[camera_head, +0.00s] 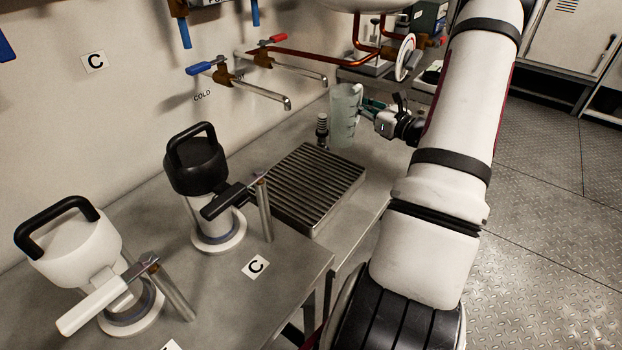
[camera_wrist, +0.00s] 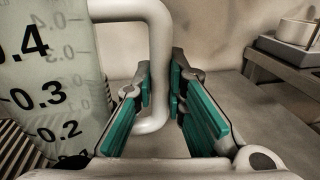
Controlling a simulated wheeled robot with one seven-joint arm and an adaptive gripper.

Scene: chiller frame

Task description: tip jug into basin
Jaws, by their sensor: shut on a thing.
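The jug (camera_head: 344,112) is a clear, pale green measuring vessel. It stands upright at the far right corner of the slatted metal basin (camera_head: 308,188). In the wrist view the jug (camera_wrist: 50,85) fills the left side, with black marks such as 0.3 and 0.2. Its white handle (camera_wrist: 158,40) runs down between the green pads of my gripper (camera_head: 371,106), which is shut on it. My gripper is on the jug's right side in the head view. I cannot tell whether the jug's base touches the worktop.
Two wall taps with spouts (camera_head: 287,101) reach out above the basin's far end. A small dark fitting (camera_head: 322,128) stands beside the jug. A black-topped pump (camera_head: 197,165) and a white-topped one (camera_head: 75,245) stand nearer. Equipment (camera_head: 370,62) sits on a shelf behind.

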